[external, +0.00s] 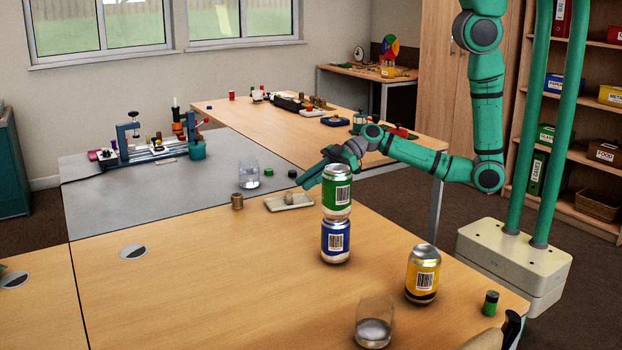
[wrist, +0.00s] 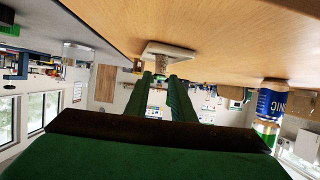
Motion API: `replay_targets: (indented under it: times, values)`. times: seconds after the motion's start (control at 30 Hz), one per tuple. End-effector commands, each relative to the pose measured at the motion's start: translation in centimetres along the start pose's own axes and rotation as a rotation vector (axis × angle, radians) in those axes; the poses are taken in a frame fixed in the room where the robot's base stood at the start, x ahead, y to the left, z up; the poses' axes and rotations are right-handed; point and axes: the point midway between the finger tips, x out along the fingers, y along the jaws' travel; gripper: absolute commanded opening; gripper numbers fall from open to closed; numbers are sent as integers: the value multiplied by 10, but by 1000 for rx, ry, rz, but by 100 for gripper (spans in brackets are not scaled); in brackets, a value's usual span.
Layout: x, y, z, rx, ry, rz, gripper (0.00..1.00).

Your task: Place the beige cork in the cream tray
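The cream tray (external: 275,206) lies on the wooden table near the grey mat; in the wrist view, which is upside down, its pale surface (wrist: 168,48) shows just beyond my fingers. The beige cork (external: 289,198) appears to stand in the tray; in the wrist view the cork (wrist: 164,64) is speckled and lies just past my fingertips. My gripper (external: 309,181) is above and beside the tray at its right. In the wrist view my gripper (wrist: 160,77) has its two green fingers apart, with a gap between them and no clear grip on the cork.
A brown cylinder (external: 237,201) stands left of the tray. A green can (external: 337,194) is stacked on a blue can (external: 335,243), close to my forearm. A clear glass (external: 249,174) and two small round pieces stand behind the tray.

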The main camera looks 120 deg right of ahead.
Motion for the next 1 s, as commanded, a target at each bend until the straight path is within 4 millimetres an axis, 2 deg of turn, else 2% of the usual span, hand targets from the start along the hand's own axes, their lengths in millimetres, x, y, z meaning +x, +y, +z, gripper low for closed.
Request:
replay_targets:
  times: [0.1,0.3,1.0]
  values:
    - [-21,0,0,0,0,2,22]
    - [-41,0,0,0,0,1,22]
    - [-45,-1,1,1,-1,1,22]
